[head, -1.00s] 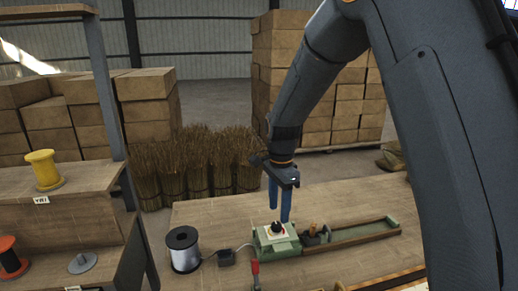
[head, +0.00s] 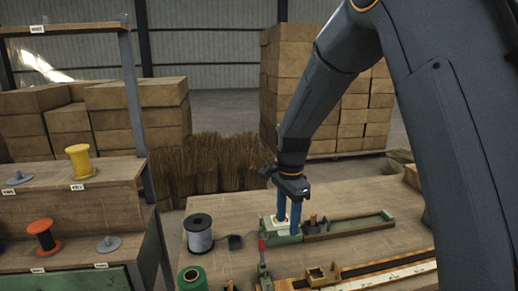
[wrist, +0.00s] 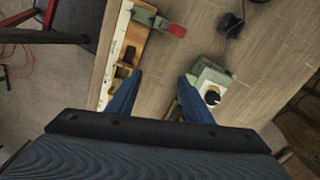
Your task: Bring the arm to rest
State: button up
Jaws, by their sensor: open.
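My gripper (head: 289,226) hangs pointing down over the workbench (head: 345,195), with its two blue fingers apart. In the head view the fingers overlap the green winding machine (head: 270,229). In the wrist view my gripper (wrist: 160,75) is open, with no object held between the fingers. The machine's light top and black knob (wrist: 212,97) show beside the right finger there, partly covered by it. I cannot tell the exact height of the fingertips above the bench.
A wire spool (head: 199,234) stands left of the machine and a green spool (head: 192,278) nearer. A red-handled clamp (head: 262,246) and a long measuring rail (head: 390,273) lie in front. A shelf (head: 75,185) holds yellow and orange spools at left. Bristle bundles stand behind.

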jog(key=s+d+n, duration=0.5)
jog(key=s+n, duration=0.1)
jog(key=s, duration=0.4)
jog(key=s+d+n+t, duration=0.1)
jog(key=s+d+n, duration=0.5)
jog(key=s, duration=0.5)
jog(key=shift+f+n+b, duration=0.3)
jog(key=shift+f+n, duration=0.15)
jog(key=shift+n, duration=0.05)
jog(key=shift+d, duration=0.1)
